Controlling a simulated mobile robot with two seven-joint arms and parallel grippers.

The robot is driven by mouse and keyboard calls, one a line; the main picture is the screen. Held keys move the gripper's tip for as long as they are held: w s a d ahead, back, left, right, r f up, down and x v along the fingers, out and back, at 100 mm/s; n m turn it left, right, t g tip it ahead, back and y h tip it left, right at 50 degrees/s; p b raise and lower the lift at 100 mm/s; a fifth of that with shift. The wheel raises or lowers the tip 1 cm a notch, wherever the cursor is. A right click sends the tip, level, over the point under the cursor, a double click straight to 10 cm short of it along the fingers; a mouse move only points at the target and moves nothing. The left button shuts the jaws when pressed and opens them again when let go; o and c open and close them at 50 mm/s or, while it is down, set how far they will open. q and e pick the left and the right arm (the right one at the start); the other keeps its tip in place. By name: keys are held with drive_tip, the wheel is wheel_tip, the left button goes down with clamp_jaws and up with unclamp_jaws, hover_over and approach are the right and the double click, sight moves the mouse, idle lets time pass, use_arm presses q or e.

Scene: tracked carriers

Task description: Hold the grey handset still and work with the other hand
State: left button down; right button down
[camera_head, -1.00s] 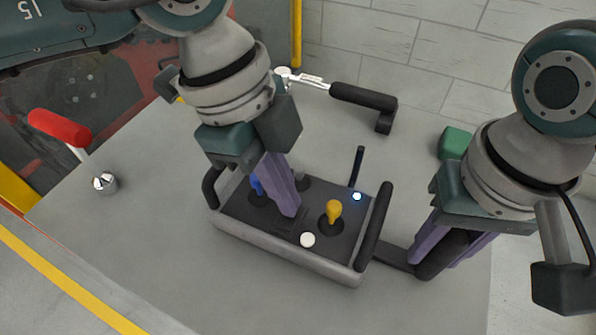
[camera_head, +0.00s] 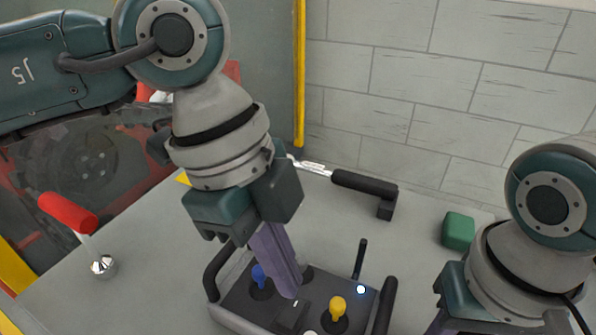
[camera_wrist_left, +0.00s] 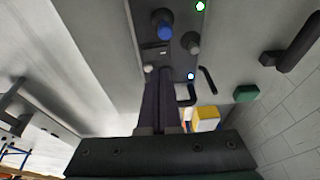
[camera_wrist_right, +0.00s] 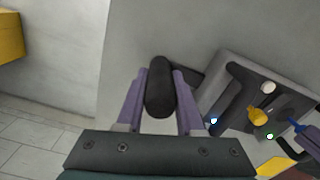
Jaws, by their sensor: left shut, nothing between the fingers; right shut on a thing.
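The grey handset (camera_head: 228,316) is a box with a dark top panel and black side handles, cut by the lower edge of the head view. It carries a blue joystick (camera_head: 259,275), a yellow joystick (camera_head: 338,308), a dark rocker switch (camera_head: 292,312) and a lit blue-white lamp (camera_head: 361,289). My left gripper (camera_head: 288,290) is shut and empty, its tips just above the panel near the switch.
A black-handled crank (camera_head: 364,184) lies at the table's back, with a green block (camera_head: 458,231) to its right. A red-handled lever (camera_head: 68,213) with a metal knob stands at the left. A tiled wall (camera_head: 420,90) rises behind. The table between lever and handset is clear.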

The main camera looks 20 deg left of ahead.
use_arm(q)
wheel_tip(320, 180, up, 10)
drive_tip(key=w+a, duration=0.2)
drive_tip(key=shift+w+a+f, duration=0.15)
drive_tip(key=shift+a+f, duration=0.05)
drive_tip(key=shift+a, duration=0.1)
use_arm(e)
drive_tip(key=shift+c, duration=2.3)
unclamp_jaws()
drive_tip(key=shift+r, duration=0.1)
